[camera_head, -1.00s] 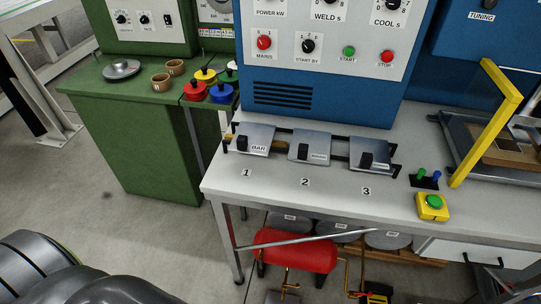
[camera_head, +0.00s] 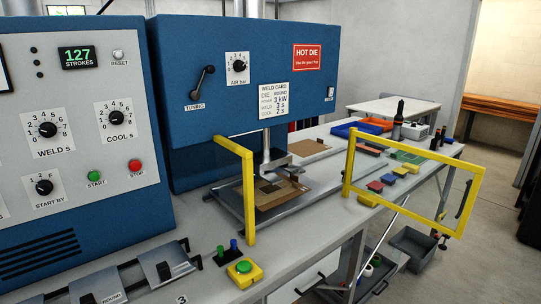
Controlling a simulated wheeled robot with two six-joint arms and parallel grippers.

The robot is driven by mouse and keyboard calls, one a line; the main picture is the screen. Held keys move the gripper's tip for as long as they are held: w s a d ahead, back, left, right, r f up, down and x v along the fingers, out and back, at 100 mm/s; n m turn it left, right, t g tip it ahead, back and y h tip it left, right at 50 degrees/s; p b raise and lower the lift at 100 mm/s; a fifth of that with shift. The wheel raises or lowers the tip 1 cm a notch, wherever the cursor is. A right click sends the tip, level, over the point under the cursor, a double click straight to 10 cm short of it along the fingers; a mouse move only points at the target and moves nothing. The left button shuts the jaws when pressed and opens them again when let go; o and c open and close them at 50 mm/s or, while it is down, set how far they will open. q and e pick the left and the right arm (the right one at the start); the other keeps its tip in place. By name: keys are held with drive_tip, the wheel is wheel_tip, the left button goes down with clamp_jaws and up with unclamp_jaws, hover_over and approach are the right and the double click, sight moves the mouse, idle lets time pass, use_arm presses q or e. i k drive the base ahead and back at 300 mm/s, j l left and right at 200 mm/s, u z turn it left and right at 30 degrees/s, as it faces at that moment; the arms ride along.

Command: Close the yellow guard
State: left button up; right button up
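The yellow guard (camera_head: 352,163) is a rectangular yellow frame standing open. It swings out to the right past the table's front edge, with a dark handle (camera_head: 465,198) on its far right bar. A fixed yellow post and top bar (camera_head: 249,190) stand at the left of the press opening. Between them a press head (camera_head: 272,160) hangs over a brown piece (camera_head: 277,193) on a metal plate. Neither of my grippers is in view.
A yellow box with a green button (camera_head: 244,272) sits at the table's front. Coloured blocks (camera_head: 375,186) and trays (camera_head: 358,129) lie right of the press, partly behind the guard. A grey bin (camera_head: 414,247) is below the guard.

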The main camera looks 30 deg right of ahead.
sight(479, 171)
drive_tip(key=l+u, duration=0.1)
drive_tip(key=l, duration=0.6)
drive_tip(key=i+l+u, duration=0.15)
drive_tip(key=l, duration=0.55)
drive_tip(key=l+u, duration=0.1)
drive_tip(key=l, duration=0.55)
drive_tip(key=l+u, duration=0.1)
drive_tip(key=l, duration=0.6)
drive_tip(key=k+l+u, duration=0.15)
drive_tip(key=l, duration=0.55)
drive_tip(key=l+u, duration=0.1)
drive_tip(key=l, duration=0.6)
drive_tip(key=k+l+u, duration=0.1)
drive_tip(key=l, duration=0.6)
drive_tip(key=k+l+u, duration=0.15)
drive_tip(key=l, duration=0.5)
